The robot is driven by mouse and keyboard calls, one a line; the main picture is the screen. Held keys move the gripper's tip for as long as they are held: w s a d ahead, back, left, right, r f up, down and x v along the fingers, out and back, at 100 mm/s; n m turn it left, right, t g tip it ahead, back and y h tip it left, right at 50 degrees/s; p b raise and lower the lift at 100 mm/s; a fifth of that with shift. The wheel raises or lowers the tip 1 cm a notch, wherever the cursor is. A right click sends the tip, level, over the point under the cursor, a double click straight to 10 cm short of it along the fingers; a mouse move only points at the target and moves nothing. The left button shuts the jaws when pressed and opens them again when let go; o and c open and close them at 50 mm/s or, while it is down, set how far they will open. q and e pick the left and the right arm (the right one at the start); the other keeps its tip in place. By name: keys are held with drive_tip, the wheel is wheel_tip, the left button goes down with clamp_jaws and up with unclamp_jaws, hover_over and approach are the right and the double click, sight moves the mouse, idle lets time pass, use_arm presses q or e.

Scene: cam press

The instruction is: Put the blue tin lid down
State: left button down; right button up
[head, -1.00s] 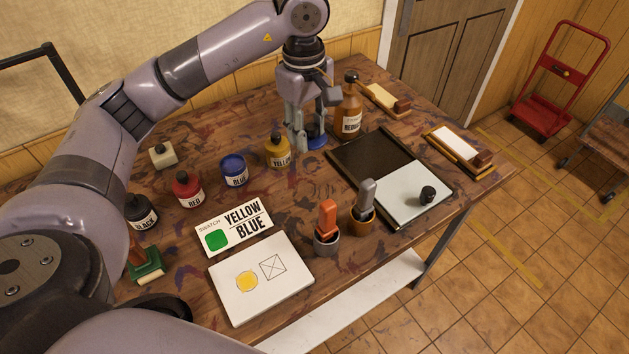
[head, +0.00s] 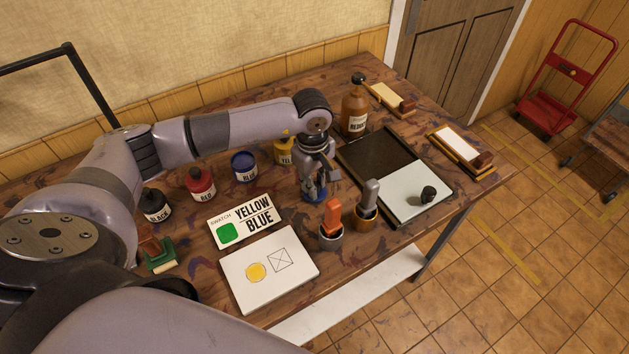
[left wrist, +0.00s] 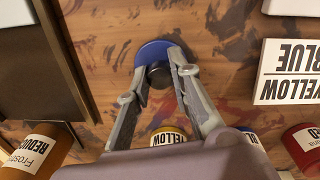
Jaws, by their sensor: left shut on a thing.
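My left gripper (head: 314,190) is shut on the blue tin lid (head: 311,197), low over the table between the swatch card and the dark slab. In the left wrist view the lid (left wrist: 153,48) is a blue disc with a dark knob, and the fingertips of the left gripper (left wrist: 158,72) close on either side of that knob. I cannot tell whether the lid touches the wood. The blue tin (head: 244,168) stands to the left, its blue top uncovered. My right gripper is not in view.
Two pots with an orange-handled tool (head: 332,217) and a grey-handled tool (head: 370,191) stand close in front. The yellow tin (head: 284,151) is behind, the swatch card (head: 241,219) to the left, the dark slab (head: 368,155) to the right. Bare wood surrounds the lid.

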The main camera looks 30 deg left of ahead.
use_arm(q)
drive_tip(key=shift+s+f, duration=0.25)
drive_tip(key=shift+f, duration=0.05)
drive_tip(key=c, duration=1.8)
unclamp_jaws()
drive_tip(key=shift+f, duration=0.1)
drive_tip(key=o, duration=0.7)
drive_tip(key=shift+w, duration=0.15)
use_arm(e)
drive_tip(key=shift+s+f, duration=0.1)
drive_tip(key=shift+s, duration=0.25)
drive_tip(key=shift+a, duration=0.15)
use_arm(q)
drive_tip(key=shift+r, duration=0.4)
wheel_tip(320, 180, up, 12)
drive_tip(key=b, duration=0.3)
drive_tip(key=shift+f, duration=0.25)
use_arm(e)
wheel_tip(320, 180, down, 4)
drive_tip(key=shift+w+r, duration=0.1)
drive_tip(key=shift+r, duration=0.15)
